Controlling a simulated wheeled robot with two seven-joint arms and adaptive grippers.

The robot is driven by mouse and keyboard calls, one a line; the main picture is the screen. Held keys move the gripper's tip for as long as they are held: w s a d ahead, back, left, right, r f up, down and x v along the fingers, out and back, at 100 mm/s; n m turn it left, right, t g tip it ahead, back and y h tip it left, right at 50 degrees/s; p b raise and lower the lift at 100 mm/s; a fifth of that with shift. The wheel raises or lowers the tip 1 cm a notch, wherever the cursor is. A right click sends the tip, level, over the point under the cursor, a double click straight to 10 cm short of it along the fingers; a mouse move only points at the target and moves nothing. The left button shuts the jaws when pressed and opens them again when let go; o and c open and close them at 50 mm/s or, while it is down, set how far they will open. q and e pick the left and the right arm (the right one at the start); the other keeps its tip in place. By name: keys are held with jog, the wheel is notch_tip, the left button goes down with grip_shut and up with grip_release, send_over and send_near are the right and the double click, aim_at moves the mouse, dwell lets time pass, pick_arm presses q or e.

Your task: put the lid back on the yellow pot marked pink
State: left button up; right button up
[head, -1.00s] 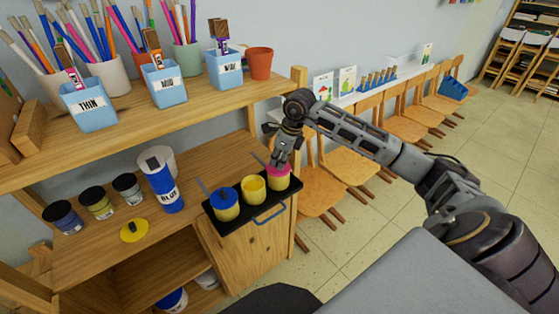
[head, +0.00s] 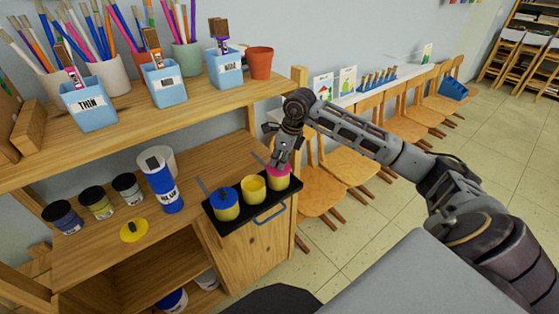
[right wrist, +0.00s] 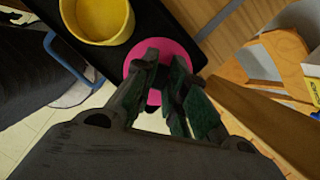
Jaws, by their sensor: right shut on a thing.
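My right gripper (head: 279,164) points down at the rightmost yellow pot (head: 280,183) and is shut on the pink lid (head: 285,171). The pink lid lies level at that pot's mouth; I cannot tell if it is fully seated. In the right wrist view the pink lid (right wrist: 184,52) shows under my fingers (right wrist: 159,68), which hide its middle; the pot beneath it is hidden there. The pot stands at the right end of a black tray (head: 228,229). My left gripper is not in view.
An open yellow pot (head: 253,190) stands beside it in the middle of the tray, then a blue-lidded pot (head: 225,204). A yellow lid (head: 134,230) lies on the shelf left of the tray. The upper shelf (head: 200,105) overhangs.

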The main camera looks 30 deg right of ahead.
jog(key=o, duration=0.9)
jog(key=shift+c, duration=0.2)
jog(key=o, duration=0.5)
jog(key=shift+c, duration=0.2)
jog(key=shift+r, duration=0.2)
